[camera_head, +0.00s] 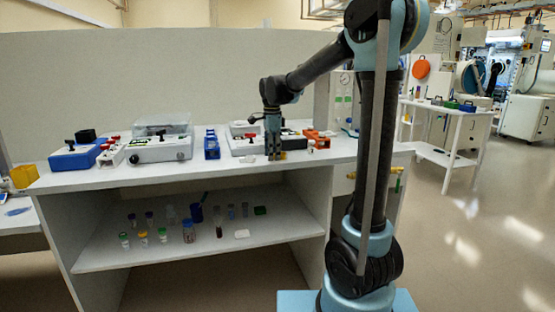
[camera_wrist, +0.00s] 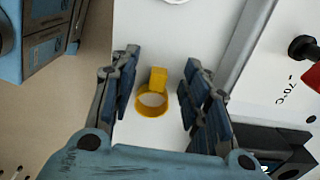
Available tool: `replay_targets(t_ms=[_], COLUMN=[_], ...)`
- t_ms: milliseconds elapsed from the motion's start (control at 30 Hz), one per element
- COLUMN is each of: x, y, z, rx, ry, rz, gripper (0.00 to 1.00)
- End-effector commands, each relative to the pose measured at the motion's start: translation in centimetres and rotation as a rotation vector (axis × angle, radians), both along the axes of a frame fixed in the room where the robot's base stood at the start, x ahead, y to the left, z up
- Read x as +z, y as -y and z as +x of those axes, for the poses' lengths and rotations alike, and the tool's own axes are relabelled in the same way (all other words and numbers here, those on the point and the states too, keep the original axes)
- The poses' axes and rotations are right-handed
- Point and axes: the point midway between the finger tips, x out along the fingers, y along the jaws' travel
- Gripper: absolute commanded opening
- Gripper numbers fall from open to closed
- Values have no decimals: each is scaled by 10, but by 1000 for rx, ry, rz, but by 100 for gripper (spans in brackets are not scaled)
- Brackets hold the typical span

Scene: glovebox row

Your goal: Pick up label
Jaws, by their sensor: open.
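A yellow ring with a small square tab (camera_wrist: 158,79), which I take to be the label, lies on the white bench top in the wrist view. My gripper (camera_wrist: 160,68) is open, with one finger on each side of the ring and a gap on both sides. In the head view my gripper (camera_head: 274,154) points down at the bench's front part. A bit of yellow (camera_head: 283,155) shows beside its fingertips; the rest is hidden there.
White devices (camera_head: 162,142) and a blue rack (camera_head: 211,145) stand on the bench left of my gripper. An orange rack (camera_head: 317,138) stands to the right. A small white piece (camera_head: 250,159) lies near the front edge. The lower shelf (camera_head: 110,262) holds several vials.

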Motion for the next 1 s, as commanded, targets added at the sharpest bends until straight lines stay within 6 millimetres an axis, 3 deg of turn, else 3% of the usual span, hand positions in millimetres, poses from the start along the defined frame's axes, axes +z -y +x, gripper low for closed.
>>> replay_targets(t_ms=[33, 100, 333, 767, 1000], x=[0, 0, 0, 5, 39], y=[0, 0, 0, 0, 0], z=[0, 0, 0, 0, 0], rx=[0, 0, 0, 0, 0], ry=[0, 0, 0, 0, 0], rz=[0, 0, 0, 0, 0], gripper=[43, 32, 7, 7, 7])
